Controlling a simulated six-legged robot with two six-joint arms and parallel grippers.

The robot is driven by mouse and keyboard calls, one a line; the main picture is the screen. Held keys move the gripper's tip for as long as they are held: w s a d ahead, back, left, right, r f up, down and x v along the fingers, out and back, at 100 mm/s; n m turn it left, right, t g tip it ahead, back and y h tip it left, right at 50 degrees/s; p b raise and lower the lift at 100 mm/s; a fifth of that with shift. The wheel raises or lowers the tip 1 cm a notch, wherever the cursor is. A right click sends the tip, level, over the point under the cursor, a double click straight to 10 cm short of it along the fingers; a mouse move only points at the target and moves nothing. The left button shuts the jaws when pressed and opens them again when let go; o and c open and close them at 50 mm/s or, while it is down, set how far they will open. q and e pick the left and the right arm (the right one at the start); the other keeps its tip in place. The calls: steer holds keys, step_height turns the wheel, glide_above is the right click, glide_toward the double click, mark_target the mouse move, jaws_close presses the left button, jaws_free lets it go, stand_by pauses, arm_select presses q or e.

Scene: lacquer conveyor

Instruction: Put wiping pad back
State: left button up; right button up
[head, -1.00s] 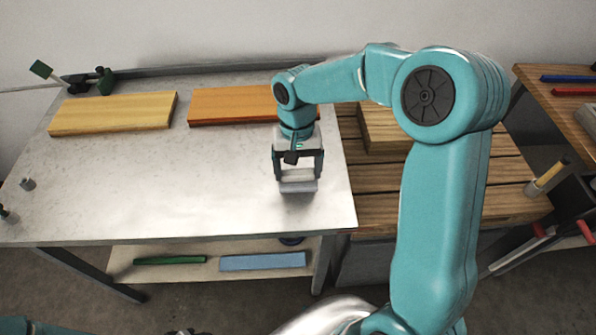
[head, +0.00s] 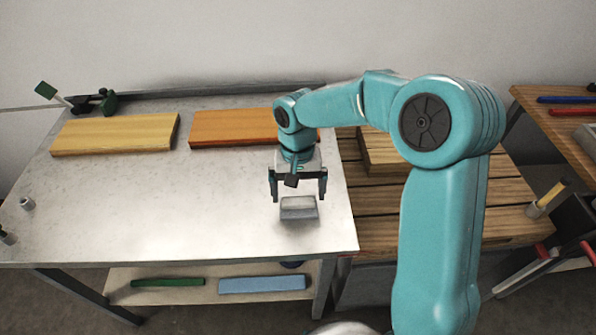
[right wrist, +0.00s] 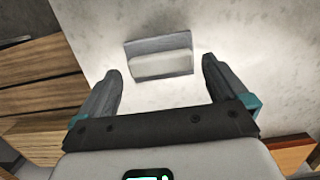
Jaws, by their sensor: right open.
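The wiping pad (head: 298,208) is a small grey block with a lighter raised top part. It lies on the pale table top near the front right corner. It also shows in the right wrist view (right wrist: 160,57), lying flat just beyond the fingertips. My right gripper (head: 298,197) is open and empty above the pad, its two fingers spread wider than the pad and apart from it. The fingers show in the right wrist view (right wrist: 161,75) on both sides with nothing between them. My left gripper is not in view.
A pale yellow board (head: 115,134) and an orange board (head: 233,128) lie along the back of the table. A slatted wooden surface (head: 450,195) adjoins at the right. A lower shelf holds a green bar (head: 168,282) and a blue bar (head: 262,283). The table's middle is clear.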

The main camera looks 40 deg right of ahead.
step_height(320, 180, up, 10)
steer(key=w, duration=0.1)
steer(key=shift+d+r, duration=0.15)
steer(key=shift+d, duration=0.25)
